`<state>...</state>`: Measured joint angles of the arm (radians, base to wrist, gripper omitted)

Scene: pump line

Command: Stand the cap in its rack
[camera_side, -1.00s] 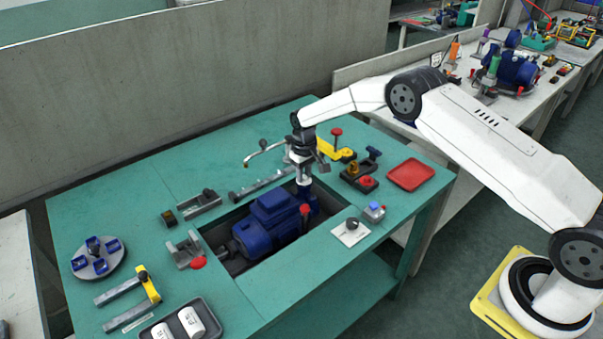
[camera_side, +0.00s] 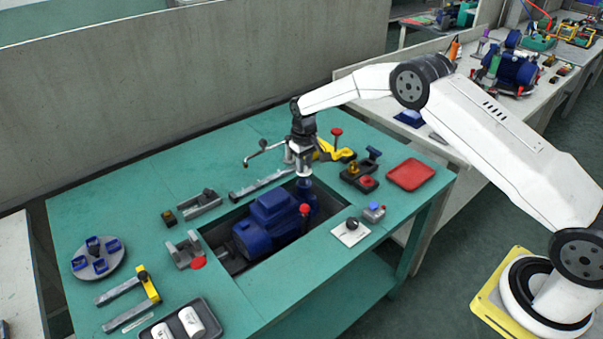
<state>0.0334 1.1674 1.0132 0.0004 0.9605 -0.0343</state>
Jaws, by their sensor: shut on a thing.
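My gripper (camera_side: 303,175) points down over the right end of the blue pump (camera_side: 270,218), which sits in the table's recess. Its jaws are shut on a small dark blue piece (camera_side: 306,187), seemingly the cap. I cannot tell whether this piece is clear of the blue pump part below it. The rack is not clear to identify. A grey slotted holder (camera_side: 203,205) stands left of the recess, and a grey bracket (camera_side: 184,251) stands nearer the front. A round grey disc with blue cups (camera_side: 98,259) lies at the far left.
A long grey rail (camera_side: 262,185) and a bent-handled tool (camera_side: 262,150) lie behind the recess. A yellow clamp (camera_side: 334,152), a block with a red button (camera_side: 360,178) and a red tray (camera_side: 411,174) stand to the right. A tray with white cylinders (camera_side: 181,322) is at the front left.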

